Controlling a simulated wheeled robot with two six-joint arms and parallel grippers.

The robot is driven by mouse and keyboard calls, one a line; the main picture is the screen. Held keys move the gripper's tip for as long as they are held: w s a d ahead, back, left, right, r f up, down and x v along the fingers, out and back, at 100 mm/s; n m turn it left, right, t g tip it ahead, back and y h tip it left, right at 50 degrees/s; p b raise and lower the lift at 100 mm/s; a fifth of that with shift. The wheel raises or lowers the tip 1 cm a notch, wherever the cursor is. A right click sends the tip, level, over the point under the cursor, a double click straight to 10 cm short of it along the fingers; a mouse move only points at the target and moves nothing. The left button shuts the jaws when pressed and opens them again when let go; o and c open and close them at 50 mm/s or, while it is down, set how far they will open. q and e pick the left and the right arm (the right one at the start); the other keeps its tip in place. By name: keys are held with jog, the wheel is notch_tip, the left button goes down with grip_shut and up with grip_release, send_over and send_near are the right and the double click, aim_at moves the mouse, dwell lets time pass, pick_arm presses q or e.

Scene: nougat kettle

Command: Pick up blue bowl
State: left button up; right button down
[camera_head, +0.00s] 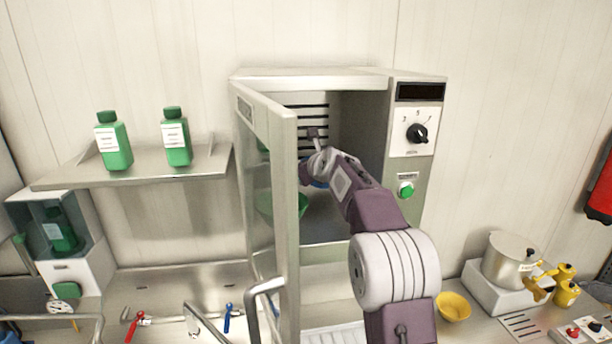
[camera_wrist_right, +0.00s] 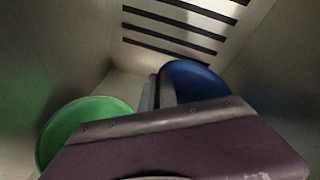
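The blue bowl (camera_wrist_right: 196,78) is inside the open oven, close to its back wall, in the right wrist view. In the head view only a sliver of blue (camera_head: 318,184) shows, the rest hidden by my right arm. My right gripper (camera_wrist_right: 160,92) reaches into the oven, its two fingers close together at the left edge of the blue bowl. It also shows in the head view (camera_head: 317,140). Whether the fingers pinch the rim or only stand beside it is not clear. My left gripper is not in view.
A green bowl (camera_wrist_right: 85,125) sits left of the blue bowl. The oven door (camera_head: 284,200) stands open on the left, and the oven walls are close around my right arm. A yellow bowl (camera_head: 453,306) and a pot (camera_head: 508,258) are on the counter at right.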

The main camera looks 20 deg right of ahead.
notch_tip(320, 180, up, 5)
jog(key=s+a+b, duration=0.5)
jog(key=s, duration=0.3)
jog(key=s+a+b, duration=0.5)
jog(key=s+b, duration=0.1)
jog(key=s, duration=0.2)
jog(key=shift+s+f, duration=0.15)
jog(key=shift+s, duration=0.2)
